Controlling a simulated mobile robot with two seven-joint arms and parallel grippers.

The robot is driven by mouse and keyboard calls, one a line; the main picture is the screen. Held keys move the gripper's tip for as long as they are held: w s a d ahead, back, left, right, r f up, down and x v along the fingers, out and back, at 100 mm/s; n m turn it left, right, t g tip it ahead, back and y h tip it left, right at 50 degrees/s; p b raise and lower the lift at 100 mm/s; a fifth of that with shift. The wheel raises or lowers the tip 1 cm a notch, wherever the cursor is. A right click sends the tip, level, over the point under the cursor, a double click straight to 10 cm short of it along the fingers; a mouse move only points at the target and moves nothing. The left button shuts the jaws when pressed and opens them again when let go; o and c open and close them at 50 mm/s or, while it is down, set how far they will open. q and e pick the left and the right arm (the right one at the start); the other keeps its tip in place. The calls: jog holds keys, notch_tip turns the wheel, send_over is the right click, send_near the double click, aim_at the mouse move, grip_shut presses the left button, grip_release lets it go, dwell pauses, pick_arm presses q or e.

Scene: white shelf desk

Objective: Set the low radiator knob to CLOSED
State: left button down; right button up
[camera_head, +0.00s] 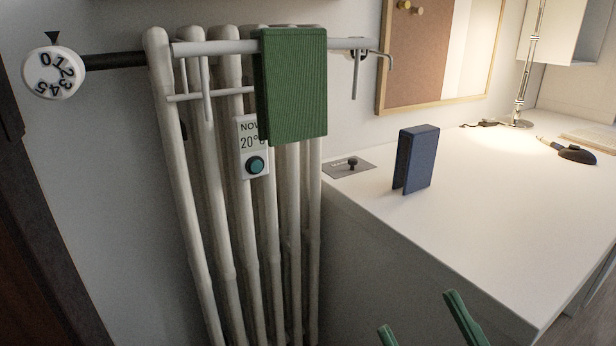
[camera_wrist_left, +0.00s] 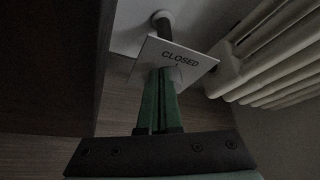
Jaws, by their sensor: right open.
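In the left wrist view, a square white plate (camera_wrist_left: 196,56) reads CLOSED and sits on a dark pipe. The low radiator knob (camera_wrist_left: 178,73) shows only as a small pale piece in front of the plate, mostly behind my fingers. My left gripper (camera_wrist_left: 161,72) has its green fingers close together, with the tips at the knob. Whether they hold part of it is hidden. The knob's setting is not readable. In the head view, my right gripper (camera_head: 417,312) is open and empty at the bottom; my left gripper is out of that view.
The head view shows the white radiator (camera_head: 225,215), with a numbered valve dial (camera_head: 54,72) at upper left. A green cloth (camera_head: 292,85) hangs on its rail. A blue item (camera_head: 416,158) stands on the white desk (camera_head: 500,220). In the wrist view, a dark panel (camera_wrist_left: 50,70) is close at left.

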pick_arm(q)
jog(key=s+d+p, duration=0.1)
jog(key=s+d, duration=0.1)
jog(key=s, duration=0.3)
jog(key=shift+s+d+r+p, duration=0.2)
jog(key=shift+d+r+p, duration=0.05)
jog(key=shift+d+p, duration=0.15)
pick_arm(e)
jog(key=shift+r, duration=0.9)
